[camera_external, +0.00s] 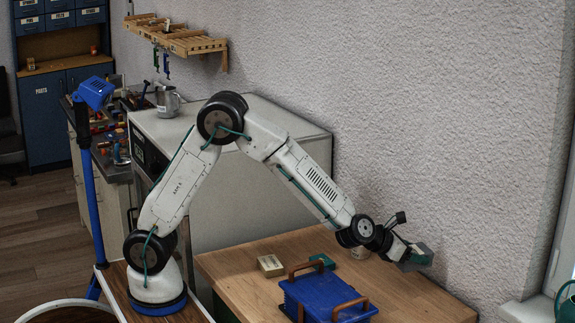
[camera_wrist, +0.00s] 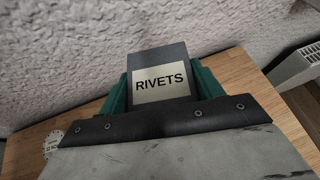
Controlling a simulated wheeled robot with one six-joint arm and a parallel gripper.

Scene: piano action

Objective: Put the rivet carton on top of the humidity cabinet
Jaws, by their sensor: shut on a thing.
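The rivet carton (camera_external: 418,256) is a small dark grey box above the right end of the wooden table. In the wrist view the carton (camera_wrist: 160,62) shows a pale label reading "RIVETS". My gripper (camera_external: 408,256) is shut on it, with a green finger on each side; the gripper (camera_wrist: 161,88) also shows in the wrist view. The carton's lower part is hidden by the gripper. The humidity cabinet appears to be the large pale box (camera_external: 296,113) behind my arm, left of the carton, with a dark panel on its front. My arm hides part of it.
A metal pitcher (camera_external: 168,102) stands at the cabinet top's far left; the rest looks clear. The wooden table (camera_external: 235,265) bears a blue toolbox (camera_external: 325,296), a cream box (camera_external: 271,265) and a green item (camera_external: 321,260). A wooden rack (camera_external: 180,38) hangs on the wall above.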

